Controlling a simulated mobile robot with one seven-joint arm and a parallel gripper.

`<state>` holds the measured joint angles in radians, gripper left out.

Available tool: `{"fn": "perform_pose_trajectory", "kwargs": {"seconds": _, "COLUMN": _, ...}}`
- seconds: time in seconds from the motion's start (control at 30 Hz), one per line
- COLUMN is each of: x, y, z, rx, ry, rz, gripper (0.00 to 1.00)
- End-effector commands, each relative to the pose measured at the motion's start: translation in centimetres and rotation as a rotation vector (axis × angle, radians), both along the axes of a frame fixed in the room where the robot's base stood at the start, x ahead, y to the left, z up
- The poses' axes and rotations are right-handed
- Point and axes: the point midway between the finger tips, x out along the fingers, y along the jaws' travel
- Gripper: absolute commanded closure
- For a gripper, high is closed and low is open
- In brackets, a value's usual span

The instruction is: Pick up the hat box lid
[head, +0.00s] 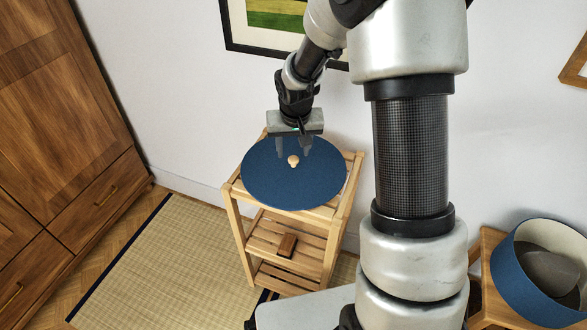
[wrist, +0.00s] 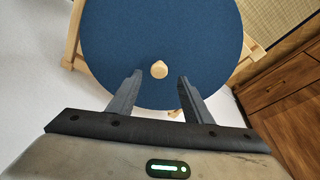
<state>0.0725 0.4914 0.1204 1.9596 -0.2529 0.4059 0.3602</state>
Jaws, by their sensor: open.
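The hat box lid (head: 270,187) is a round, flat, dark blue disc with a small pale wooden knob (head: 293,160) on top. It lies on the top of a slatted wooden stand (head: 236,198). My gripper (head: 295,150) is above the lid's back part, close to the knob. In the wrist view the lid (wrist: 160,30) fills the upper middle, and its knob (wrist: 159,69) shows just ahead of the space between the two fingers of my gripper (wrist: 157,78). The fingers are apart with nothing between them.
A blue open round box (head: 520,280) with something grey inside stands on a wooden piece at the right. A wooden wardrobe (head: 60,120) is at the left. A framed picture (head: 275,18) hangs behind.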

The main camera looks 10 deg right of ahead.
Motion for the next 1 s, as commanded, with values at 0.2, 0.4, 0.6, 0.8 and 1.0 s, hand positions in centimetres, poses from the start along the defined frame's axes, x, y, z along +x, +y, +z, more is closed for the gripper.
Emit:
{"fn": "perform_pose_trajectory", "kwargs": {"seconds": 0.2, "x": 0.8, "y": -0.3, "z": -3.4, "rx": 0.0, "ry": 0.002, "rz": 0.0, "gripper": 0.54}}
{"fn": "perform_pose_trajectory", "kwargs": {"seconds": 0.4, "x": 0.9, "y": -0.3, "z": -3.6, "rx": 0.0, "ry": 0.001, "rz": -0.001, "gripper": 0.54}}
{"fn": "perform_pose_trajectory", "kwargs": {"seconds": 0.6, "x": 0.9, "y": -0.3, "z": -3.6, "rx": 0.0, "ry": 0.001, "rz": -0.001, "gripper": 0.78}}
{"fn": "perform_pose_trajectory", "kwargs": {"seconds": 0.8, "x": 0.9, "y": -0.3, "z": -3.6, "rx": 0.0, "ry": 0.001, "rz": -0.001, "gripper": 1.0}}
{"fn": "perform_pose_trajectory", "kwargs": {"seconds": 1.0, "x": 0.9, "y": -0.3, "z": -3.5, "rx": 0.0, "ry": 0.001, "rz": -0.001, "gripper": 1.0}}
